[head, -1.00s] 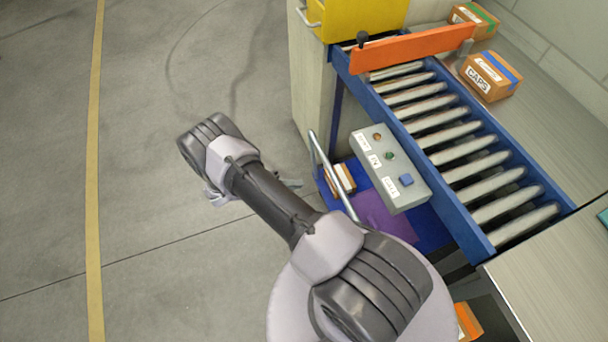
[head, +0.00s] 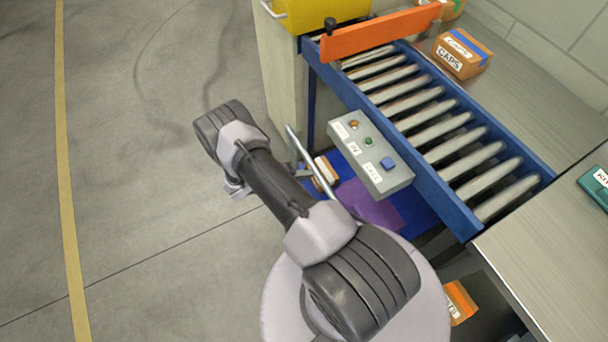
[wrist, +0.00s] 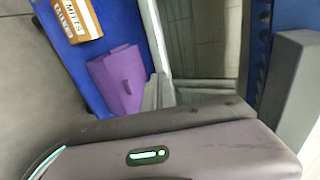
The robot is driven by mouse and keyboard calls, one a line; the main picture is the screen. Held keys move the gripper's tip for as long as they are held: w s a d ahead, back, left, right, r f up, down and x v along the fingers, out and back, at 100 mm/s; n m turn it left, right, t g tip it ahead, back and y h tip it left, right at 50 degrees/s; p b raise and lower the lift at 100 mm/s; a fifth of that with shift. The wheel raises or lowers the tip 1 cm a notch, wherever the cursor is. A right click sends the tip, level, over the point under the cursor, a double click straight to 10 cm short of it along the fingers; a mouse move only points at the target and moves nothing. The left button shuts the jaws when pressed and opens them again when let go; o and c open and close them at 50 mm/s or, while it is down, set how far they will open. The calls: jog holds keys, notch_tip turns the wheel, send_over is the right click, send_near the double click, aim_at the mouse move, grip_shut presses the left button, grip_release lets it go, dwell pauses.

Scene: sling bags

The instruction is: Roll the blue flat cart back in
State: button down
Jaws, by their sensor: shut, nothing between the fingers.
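The blue flat cart (head: 412,214) stands low, partly under the roller conveyor, with its near left part showing. Its metal push handle (head: 310,160) rises at the left end. A carton (head: 325,172) and a purple folded bag (head: 370,203) lie on the deck. In the wrist view the blue deck (wrist: 85,72) shows with the carton marked MITTS (wrist: 77,20), the purple bag (wrist: 118,80) and the handle bar (wrist: 155,35). My gripper (wrist: 159,92) is shut and empty, close beside the handle bar; I cannot tell whether they touch. My arm hides part of the cart.
The roller conveyor (head: 430,120) with a grey button box (head: 370,152) overhangs the cart. An orange bar (head: 380,32) crosses the conveyor. A cabinet (head: 290,85) stands behind the handle. An orange carton (head: 458,302) lies low at right. Floor at left is clear.

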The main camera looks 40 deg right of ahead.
jog(key=s+d+b, duration=0.2)
jog(key=s+d, duration=0.1)
jog(key=d, duration=1)
jog(key=shift+s+d, duration=0.1)
jog(key=shift+d, duration=0.05)
jog(key=shift+r, duration=0.1)
